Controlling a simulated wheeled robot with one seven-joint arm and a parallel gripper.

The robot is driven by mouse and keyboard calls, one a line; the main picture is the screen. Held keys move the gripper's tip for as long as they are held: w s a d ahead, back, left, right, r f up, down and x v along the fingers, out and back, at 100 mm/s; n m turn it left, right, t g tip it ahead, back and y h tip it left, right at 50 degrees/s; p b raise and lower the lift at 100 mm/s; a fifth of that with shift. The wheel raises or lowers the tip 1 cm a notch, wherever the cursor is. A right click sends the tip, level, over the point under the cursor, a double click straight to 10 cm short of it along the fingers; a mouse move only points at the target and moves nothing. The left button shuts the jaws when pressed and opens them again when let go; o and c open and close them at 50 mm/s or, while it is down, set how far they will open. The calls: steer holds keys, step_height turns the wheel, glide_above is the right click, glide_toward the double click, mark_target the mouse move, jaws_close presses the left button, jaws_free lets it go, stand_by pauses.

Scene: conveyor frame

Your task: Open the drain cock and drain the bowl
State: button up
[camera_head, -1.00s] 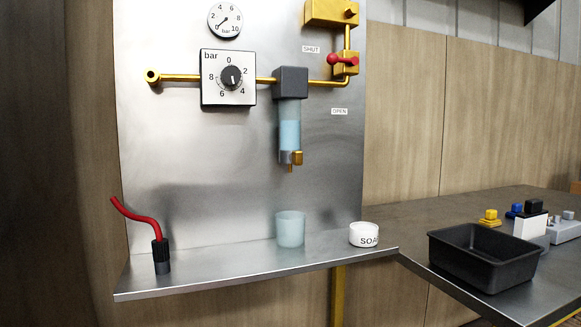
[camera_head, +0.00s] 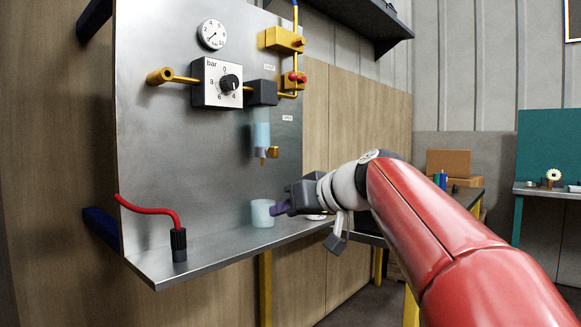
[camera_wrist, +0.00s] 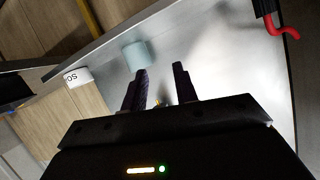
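The clear bowl (camera_head: 261,134) with pale blue liquid hangs under the dark filter head on the steel panel. The brass drain cock (camera_head: 272,152) is at its lower end. A translucent cup (camera_head: 263,213) stands on the shelf below; it also shows in the wrist view (camera_wrist: 137,54). My gripper (camera_head: 278,209) is right of the cup in the head view, below the drain cock and apart from it. In the wrist view its two dark fingers (camera_wrist: 160,68) are spread, with a small yellow bit visible between them, too small to identify. Whether the cock is open is unclear.
A red hose (camera_head: 150,208) with a black end stands at the shelf's left. The regulator box (camera_head: 217,84) and red-handled valve (camera_head: 297,77) are higher on the panel.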

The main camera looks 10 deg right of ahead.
mark_target(277, 152)
steer(key=w+d+r+n+t+y+b, duration=0.1)
steer(key=w+d+r+n+t+y, duration=0.15)
steer(key=r, duration=0.25)
steer(key=w+d+r+n+t+y, duration=0.1)
steer(key=w+d+r, duration=0.2)
steer(key=w+r, duration=0.15)
steer(key=p+x, duration=0.1)
steer(key=x, duration=0.2)
steer(key=p+x, duration=0.2)
steer(key=x, duration=0.2)
steer(key=shift+a+r, duration=0.25)
steer(key=shift+a, duration=0.05)
steer(key=shift+w, duration=0.1)
steer(key=c, duration=0.6)
steer(key=n, duration=0.3)
steer(key=shift+n, duration=0.25)
steer(key=n, duration=0.5)
steer(key=shift+f, duration=0.1)
steer(key=n, duration=0.8)
steer(key=o, duration=0.4)
steer(key=shift+n, duration=0.5)
steer(key=shift+c, duration=0.2)
steer(key=o, duration=0.5)
